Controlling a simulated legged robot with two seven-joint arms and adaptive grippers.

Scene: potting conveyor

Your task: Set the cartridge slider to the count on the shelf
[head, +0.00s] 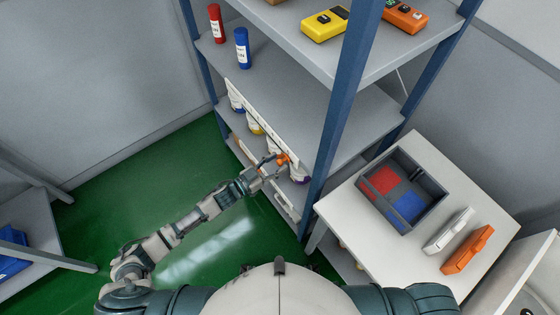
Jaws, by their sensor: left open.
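A red cartridge (216,24) and a blue cartridge (242,48) stand upright on the middle shelf of the rack, near its left end. Below them, a long white strip (262,118) runs along the front of a lower shelf. An orange piece (283,158), which looks like the slider knob, sits towards the strip's near right end. Marks on the strip are too small to read. My left gripper (274,166) is open right at the orange piece, its fingers partly covering that area. I cannot tell whether they touch it. My right gripper is out of view.
Several containers with coloured parts (236,96) stand behind the strip. A blue rack post (340,110) rises just right of the gripper. A table (440,165) at right holds a dark divided tray (372,209), a white device (449,229) and an orange device (467,250).

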